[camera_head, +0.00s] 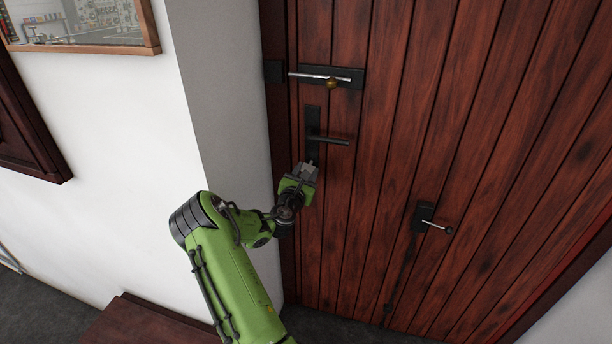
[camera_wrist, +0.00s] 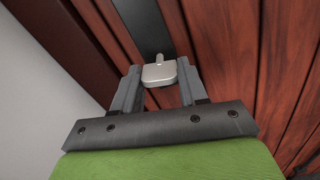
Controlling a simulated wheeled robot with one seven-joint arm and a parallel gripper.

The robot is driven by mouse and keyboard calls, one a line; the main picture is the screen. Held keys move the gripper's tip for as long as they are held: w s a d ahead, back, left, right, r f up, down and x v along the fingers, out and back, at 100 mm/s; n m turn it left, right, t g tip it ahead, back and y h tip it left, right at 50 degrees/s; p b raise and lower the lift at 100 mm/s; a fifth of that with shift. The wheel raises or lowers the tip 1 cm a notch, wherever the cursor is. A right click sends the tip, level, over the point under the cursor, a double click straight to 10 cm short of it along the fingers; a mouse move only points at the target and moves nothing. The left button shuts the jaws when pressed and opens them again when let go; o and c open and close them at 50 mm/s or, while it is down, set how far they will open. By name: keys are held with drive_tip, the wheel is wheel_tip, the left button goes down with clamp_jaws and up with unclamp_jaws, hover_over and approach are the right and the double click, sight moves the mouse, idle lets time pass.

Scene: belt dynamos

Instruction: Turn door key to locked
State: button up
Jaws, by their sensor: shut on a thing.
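The door key shows a pale silver head (camera_wrist: 160,74) in the wrist view, at the lower end of a dark lock plate (camera_wrist: 145,28). The head lies between my two fingertips, and my gripper (camera_wrist: 159,76) is shut on it. In the head view my gripper (camera_head: 310,165) is at the door just below the black lever handle (camera_head: 328,139), and the key is mostly hidden by it there. The wooden door (camera_head: 400,120) is reddish brown. I cannot tell from these frames whether the lock is locked.
A sliding bolt with a brass knob (camera_head: 332,83) is above the handle. A small black fitting with a silver lever (camera_head: 426,220) sits lower right on the door. A white wall (camera_head: 110,140) with a framed picture (camera_head: 80,25) stands at left.

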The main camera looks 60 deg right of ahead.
drive_tip(key=shift+f+m+b, duration=0.1)
drive_tip(key=shift+m+b, duration=5.85)
drive_tip(key=shift+m, duration=1.75)
drive_tip(key=o, duration=1.1)
drive_tip(key=shift+c, duration=0.2)
drive_tip(key=s+a+b, duration=0.2)
drive_tip(key=a, duration=1.3)
drive_tip(key=shift+s+a+b, duration=0.25)
drive_tip(key=shift+a+b, duration=0.05)
drive_tip(key=shift+b, duration=0.1)
